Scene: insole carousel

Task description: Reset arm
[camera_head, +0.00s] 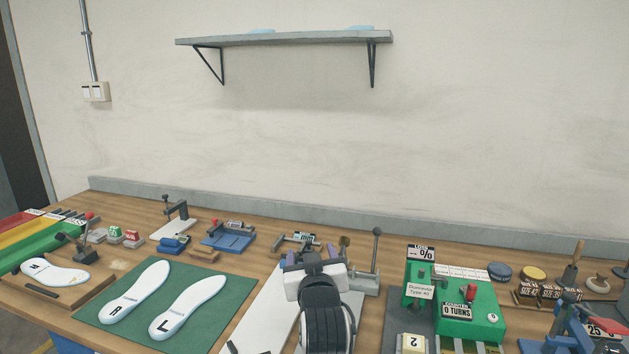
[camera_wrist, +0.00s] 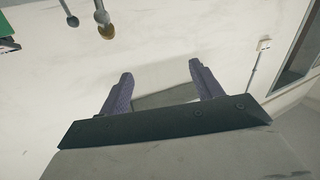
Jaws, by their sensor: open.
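My gripper (camera_wrist: 160,68) shows in the wrist view with its two purple fingers apart and nothing between them. The wrist view looks past the fingers to the pale wall. In the head view my gripper (camera_head: 312,251) is above the back middle of the bench, with its fingers pointing away toward the wall. My black and white arm rises from the bottom edge and hides part of the bench behind it. I cannot tell the exact height of the fingers above the bench.
The wooden bench (camera_head: 240,262) is crowded. A green mat (camera_head: 205,284) carries two white insoles marked R (camera_head: 135,291) and L (camera_head: 188,307). A green machine (camera_head: 468,318) stands right of my arm. A grey shelf (camera_head: 285,38) hangs above; the wall space between is clear.

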